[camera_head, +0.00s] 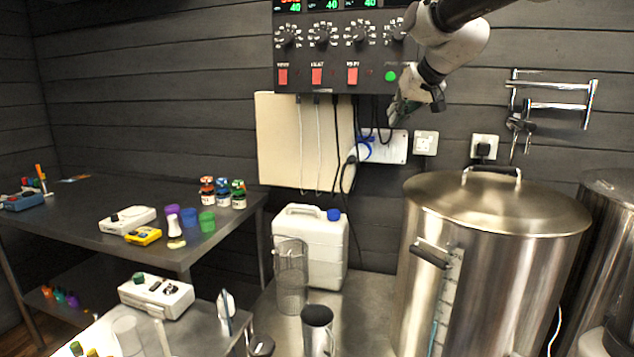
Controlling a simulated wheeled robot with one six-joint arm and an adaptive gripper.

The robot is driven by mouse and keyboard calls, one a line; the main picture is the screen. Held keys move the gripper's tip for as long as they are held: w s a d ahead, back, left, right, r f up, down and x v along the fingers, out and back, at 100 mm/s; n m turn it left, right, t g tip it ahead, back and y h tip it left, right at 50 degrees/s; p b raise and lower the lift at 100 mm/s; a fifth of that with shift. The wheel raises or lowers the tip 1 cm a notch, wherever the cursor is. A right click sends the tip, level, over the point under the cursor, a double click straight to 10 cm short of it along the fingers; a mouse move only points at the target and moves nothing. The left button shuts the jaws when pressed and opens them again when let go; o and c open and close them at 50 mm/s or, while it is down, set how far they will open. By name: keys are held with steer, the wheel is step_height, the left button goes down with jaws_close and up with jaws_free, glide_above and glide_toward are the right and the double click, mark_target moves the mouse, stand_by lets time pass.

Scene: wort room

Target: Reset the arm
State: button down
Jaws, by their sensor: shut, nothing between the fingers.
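My arm comes in from the top right, in front of the dark control panel (340,48) with its knobs, red switches and one green light. My gripper (394,112) is at the arm's lower end, just below the panel's right corner and in front of the white wall plate and cables. The gripper is small and dark here; it looks shut, and I see nothing held in it. It hangs in the air, above and left of the large steel kettle (480,250).
A white canister (312,250) and a mesh cylinder (291,280) stand left of the kettle. A dark table (90,215) at left holds small bottles, coloured cups and meters. A wall rack (560,105) is at right. The left wall area is clear.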

steer(key=s+d+f+g+h, duration=0.1)
steer(key=s+d+f, duration=0.3)
steer(key=s, duration=0.8)
steer(key=s+d+f+m+g+h, duration=0.1)
steer(key=s+d+f, duration=0.4)
steer(key=s, duration=0.8)
steer(key=s+d+f+g+h, duration=0.1)
steer(key=s+d+f, duration=0.4)
steer(key=s, duration=0.8)
steer(key=shift+f+g, duration=0.8)
steer(key=shift+f, duration=0.9)
